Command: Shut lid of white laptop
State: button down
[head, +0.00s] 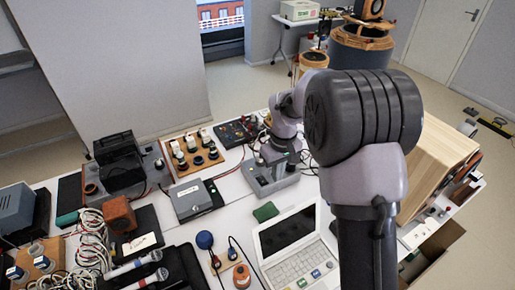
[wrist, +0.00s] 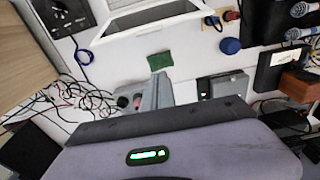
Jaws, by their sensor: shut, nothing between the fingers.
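The white laptop (head: 298,266) stands open at the front of the white table in the head view. Its dark screen (head: 287,231) is raised and faces the head camera. Its raised lid also shows at the top of the wrist view (wrist: 145,25), cut off by the frame edge. My gripper (wrist: 158,78) is shut and empty, pointing toward the table beyond the lid's back side. A small green block (wrist: 160,60) lies between it and the laptop. In the head view my arm hides the laptop's right side, and the fingertips are hard to make out.
The green block (head: 265,211) lies just behind the lid. A blue ball (head: 205,240) and an orange spool (head: 241,276) are left of the laptop. A grey box (head: 193,199) is further back. Microphones (head: 145,279) and cables crowd the left. A wooden cabinet (head: 430,165) stands right.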

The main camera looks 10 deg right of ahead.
jog(key=s+d+f+b, duration=0.2)
jog(key=s+f+b, duration=0.1)
jog(key=f, duration=0.6)
jog(key=shift+s, duration=0.3)
jog(key=shift+f, duration=0.1)
jog(key=shift+b, duration=0.3)
